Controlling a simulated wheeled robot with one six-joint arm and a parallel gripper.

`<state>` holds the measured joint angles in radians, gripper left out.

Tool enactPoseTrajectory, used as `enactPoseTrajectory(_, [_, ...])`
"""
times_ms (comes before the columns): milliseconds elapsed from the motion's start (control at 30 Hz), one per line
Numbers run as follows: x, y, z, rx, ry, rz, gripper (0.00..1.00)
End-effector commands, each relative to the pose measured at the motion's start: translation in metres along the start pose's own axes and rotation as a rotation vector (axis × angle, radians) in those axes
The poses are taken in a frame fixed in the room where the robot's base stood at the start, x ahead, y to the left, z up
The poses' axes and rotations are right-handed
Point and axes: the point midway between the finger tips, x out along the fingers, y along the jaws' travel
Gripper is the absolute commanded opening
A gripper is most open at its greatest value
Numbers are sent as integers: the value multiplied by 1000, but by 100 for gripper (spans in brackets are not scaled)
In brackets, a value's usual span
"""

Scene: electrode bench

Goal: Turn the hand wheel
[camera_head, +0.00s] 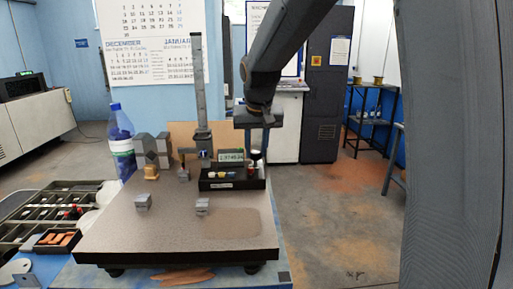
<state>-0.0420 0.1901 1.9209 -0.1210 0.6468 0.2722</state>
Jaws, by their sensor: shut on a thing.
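My gripper (257,147) hangs down at the back right of the speckled plate, above the right end of a black box. It is shut on a small dark round part there, which I take to be the hand wheel (257,155). My fingers and the small size hide most of it, so its angle cannot be told.
The plate (170,225) carries two small grey blocks (143,202) near its middle. A tall upright post (199,90) stands left of the box. A blue bottle (120,140) and sorting trays (40,215) are at the left. The plate's front right is clear.

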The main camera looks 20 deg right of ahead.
Motion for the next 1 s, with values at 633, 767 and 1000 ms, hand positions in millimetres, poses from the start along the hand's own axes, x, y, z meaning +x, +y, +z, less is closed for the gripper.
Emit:
enactPoseTrajectory(633, [0,-1,1,36,-3,14,32])
enactPoseTrajectory(767, [0,-1,1,36,-2,14,35])
enactPoseTrajectory(1000, [-3,-1,0,36,0,14,35])
